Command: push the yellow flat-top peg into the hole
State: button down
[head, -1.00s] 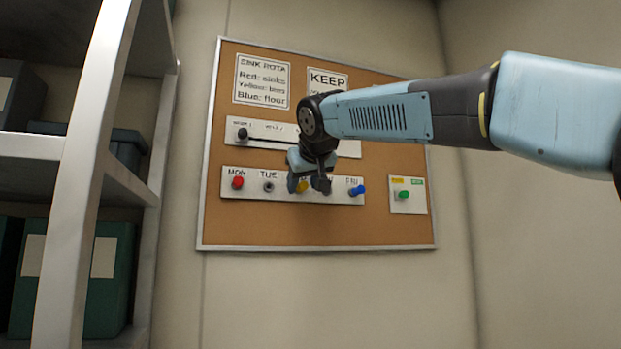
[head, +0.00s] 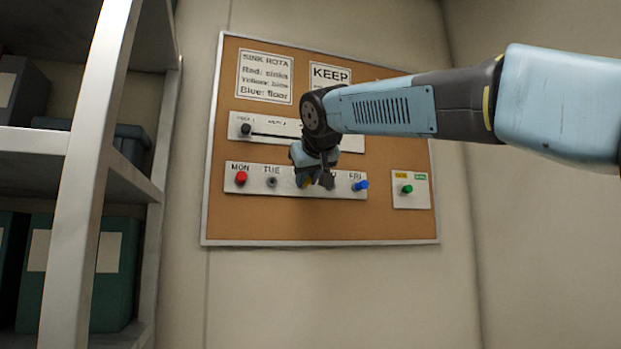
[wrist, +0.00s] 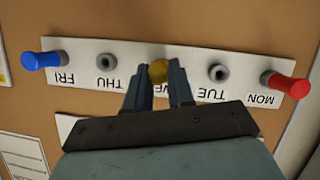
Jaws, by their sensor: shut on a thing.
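The yellow peg (wrist: 158,71) is at the middle, WED position of the weekday strip (wrist: 190,53). My gripper (wrist: 160,82) is shut on it, with one finger on each side in the wrist view. How deep the peg sits in its hole is hidden. Empty holes show at TUE (wrist: 218,73) and THU (wrist: 104,61) on either side of the peg.
A red peg (wrist: 286,85) is at MON and a blue peg (wrist: 42,61) sticks out at FRI. A slider strip with a black knob (head: 245,129) is above, and a small plate with a green peg (head: 406,189) is at right. A metal shelf (head: 90,150) stands left.

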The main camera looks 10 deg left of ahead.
aim_at(308, 182)
jog(key=shift+s+d, duration=0.4)
jog(key=shift+s, duration=0.3)
jog(key=shift+s+d, duration=0.35)
jog(key=shift+s, duration=0.3)
dwell(0.4)
jog(key=shift+s+d, duration=0.4)
jog(key=shift+s, duration=0.2)
jog(key=shift+s+d, duration=0.35)
jog(key=shift+s, duration=0.2)
